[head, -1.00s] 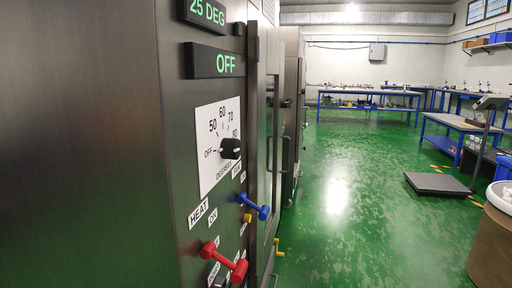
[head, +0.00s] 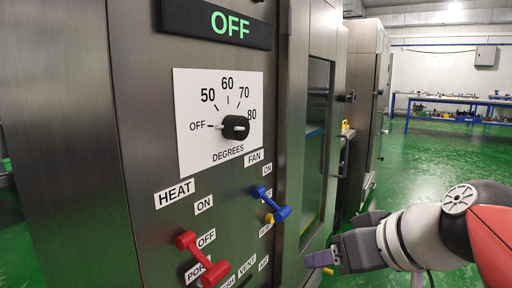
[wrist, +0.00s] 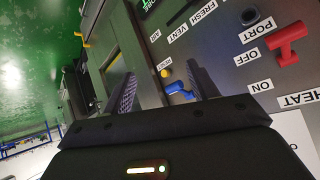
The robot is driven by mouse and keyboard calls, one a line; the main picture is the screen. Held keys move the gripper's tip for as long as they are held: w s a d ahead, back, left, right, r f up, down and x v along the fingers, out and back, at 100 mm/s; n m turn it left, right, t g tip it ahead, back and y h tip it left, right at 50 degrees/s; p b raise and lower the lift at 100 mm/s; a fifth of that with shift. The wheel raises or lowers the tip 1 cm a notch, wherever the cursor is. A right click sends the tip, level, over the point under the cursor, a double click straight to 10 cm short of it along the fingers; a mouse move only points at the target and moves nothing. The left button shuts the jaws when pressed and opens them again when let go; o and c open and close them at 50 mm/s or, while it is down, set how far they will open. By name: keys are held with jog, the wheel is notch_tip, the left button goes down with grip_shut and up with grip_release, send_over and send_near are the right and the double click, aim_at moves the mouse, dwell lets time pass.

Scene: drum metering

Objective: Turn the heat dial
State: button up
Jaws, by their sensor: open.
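The heat dial is a black knob (head: 235,127) on a white scale plate (head: 190,158) marked OFF, 50, 60, 70, 80 and DEGREES. Its white pointer mark is towards OFF, and the green display (head: 222,24) above it reads OFF. My gripper (head: 322,262) is open and empty, right of and below the dial, apart from the panel. In the wrist view its two fingers (wrist: 163,85) stand apart with the panel beyond them. The dial knob does not show in the wrist view; only a white piece of plate (wrist: 294,135) shows at the lower right.
A red HEAT lever (head: 200,258) and a blue FAN lever (head: 270,204) stick out below the dial. A small yellow knob (head: 269,218) sits beside the blue lever. A cabinet door with a window (head: 314,150) is to the right. Green floor is open beyond.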

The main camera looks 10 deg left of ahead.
jog(key=w+a+r+n+y+b, duration=0.3)
jog(key=a+r+n+y+b, duration=0.25)
jog(key=r, duration=0.35)
jog(key=n+y+b, duration=0.2)
jog(key=n+y, duration=0.3)
jog(key=n, duration=0.1)
send_near(244, 128)
jog(key=a, duration=0.2)
jog(key=shift+m+h, duration=0.25)
jog(key=x, duration=0.5)
jog(key=p+x, duration=0.1)
jog(key=x, duration=0.1)
jog(key=shift+w+a+r, duration=0.2)
jog(key=shift+w, duration=0.2)
jog(key=shift+c, duration=0.5)
jog(key=c, duration=0.9)
